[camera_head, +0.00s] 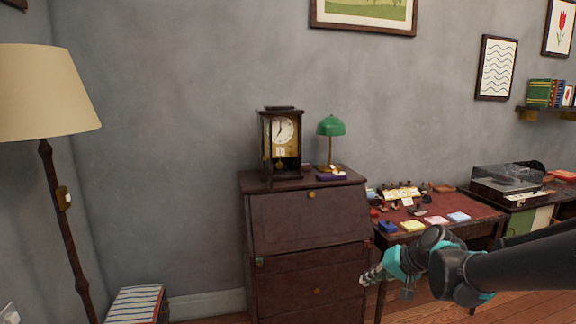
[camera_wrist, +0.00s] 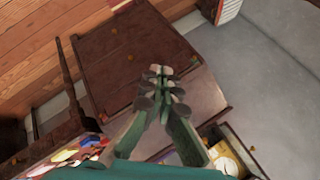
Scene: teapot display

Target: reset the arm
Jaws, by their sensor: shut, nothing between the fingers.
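My arm reaches in from the right edge in the head view. My gripper (camera_head: 370,277) is in front of the lower right part of the dark wooden cabinet, apart from the furniture as far as I can tell. In the wrist view my gripper (camera_wrist: 158,86) shows its fingers together, with nothing between them. The cabinet (camera_head: 308,226) has round brass knobs, and it also shows in the wrist view (camera_wrist: 135,55).
A clock (camera_head: 281,140) and a green lamp (camera_head: 330,130) stand on the cabinet. A desk (camera_head: 470,218) with several small items is to its right. A record player (camera_head: 508,185) stands further right. A floor lamp (camera_head: 45,95) is at left.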

